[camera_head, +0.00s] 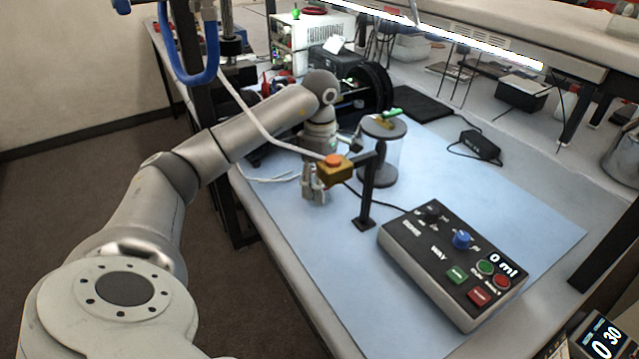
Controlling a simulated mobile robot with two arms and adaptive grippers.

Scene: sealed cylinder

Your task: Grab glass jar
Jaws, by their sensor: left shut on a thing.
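My left gripper (315,192) points down over the blue mat, just left of a yellow box with an orange-red button (335,165) on a black stand. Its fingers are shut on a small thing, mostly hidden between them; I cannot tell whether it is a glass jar. A clear glass cylinder (387,153) with a dark lid and dark base stands upright just right of the stand, apart from the gripper. A green and yellow piece sits on its lid. My right gripper is not in view.
A grey control box (455,262) with a blue knob and several buttons lies on the blue mat (510,190) at the right. A black adapter (480,145) with a cable lies behind it. Dark equipment (375,85) crowds the back. The mat's front left is clear.

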